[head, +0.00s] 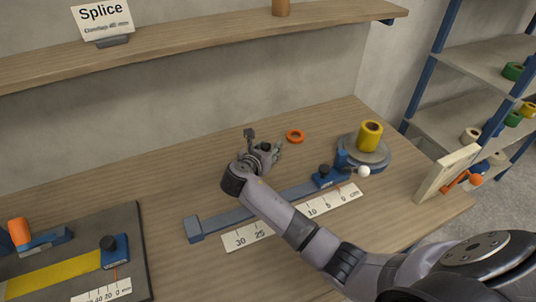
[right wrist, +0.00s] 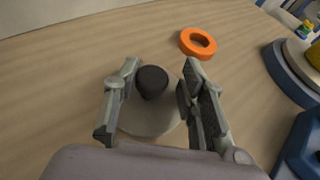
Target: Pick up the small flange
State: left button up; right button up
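A light grey disc with a black knob, which looks like the small flange (right wrist: 152,82), lies on the wooden table in the right wrist view. In the head view its black knob (head: 265,147) shows at my right gripper (head: 264,142), and the disc is mostly hidden. In the right wrist view, my right gripper (right wrist: 158,72) is open, with one finger on each side of the knob. Gaps show beside the knob, so it does not look gripped. My left gripper is not in view.
An orange ring (right wrist: 198,42) lies just beyond the gripper. A yellow tape roll (head: 370,135) stands on a grey round base (head: 375,155) to the right. A blue-grey rail (head: 285,196) and a white ruler (head: 330,203) lie nearer. A dark mat (head: 130,235) is at left.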

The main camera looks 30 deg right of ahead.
jog(key=shift+s+f, duration=0.1)
jog(key=shift+f, duration=0.15)
grip_shut()
